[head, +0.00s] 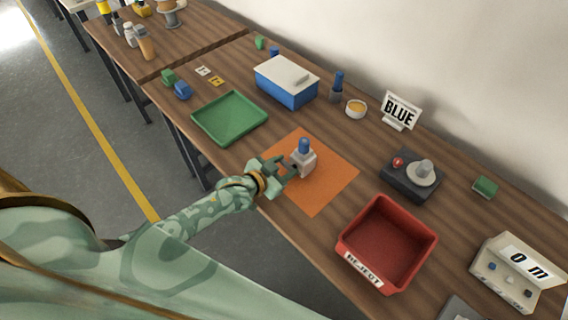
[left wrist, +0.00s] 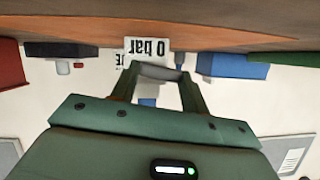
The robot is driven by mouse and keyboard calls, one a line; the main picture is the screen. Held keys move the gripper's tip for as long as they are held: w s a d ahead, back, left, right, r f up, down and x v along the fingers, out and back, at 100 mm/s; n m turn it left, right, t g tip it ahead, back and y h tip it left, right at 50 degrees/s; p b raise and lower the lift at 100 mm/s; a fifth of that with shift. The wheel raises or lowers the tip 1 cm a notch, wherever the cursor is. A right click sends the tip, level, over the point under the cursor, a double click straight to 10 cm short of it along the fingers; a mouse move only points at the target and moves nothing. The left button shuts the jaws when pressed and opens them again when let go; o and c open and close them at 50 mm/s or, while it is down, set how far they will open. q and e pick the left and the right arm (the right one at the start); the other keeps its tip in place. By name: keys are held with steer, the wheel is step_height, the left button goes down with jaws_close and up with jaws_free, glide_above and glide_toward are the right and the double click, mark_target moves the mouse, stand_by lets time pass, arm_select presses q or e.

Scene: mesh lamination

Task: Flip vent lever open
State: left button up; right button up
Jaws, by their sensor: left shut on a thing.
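A small pale vent unit (head: 302,160) with a blue cap (head: 304,145) stands on the orange mat (head: 325,186). My left gripper (head: 287,169) is at the near left side of the unit. In the left wrist view, which is upside down, the left gripper (left wrist: 163,82) is shut on a grey lever (left wrist: 160,72) that lies across between its fingertips. A white label reading "0 bar" (left wrist: 150,46) shows just beyond the fingertips. I cannot tell how far the lever is turned. My right gripper is out of view.
A red reject bin (head: 385,245) stands right of the mat, and a green tray (head: 230,117) left of it. A blue box with a white lid (head: 287,80), a BLUE sign (head: 400,109) and a dark device (head: 411,175) stand behind. The mat's right part is clear.

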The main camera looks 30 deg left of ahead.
arm_select(q)
steer(key=o, duration=1)
steer(key=shift+d, duration=0.1)
steer(key=shift+s+r, duration=0.2)
steer(key=shift+s, duration=0.3)
steer(key=p+v, duration=0.3)
steer(key=v, duration=1.2)
steer(key=shift+a, duration=0.2)
steer(key=shift+s, duration=0.1)
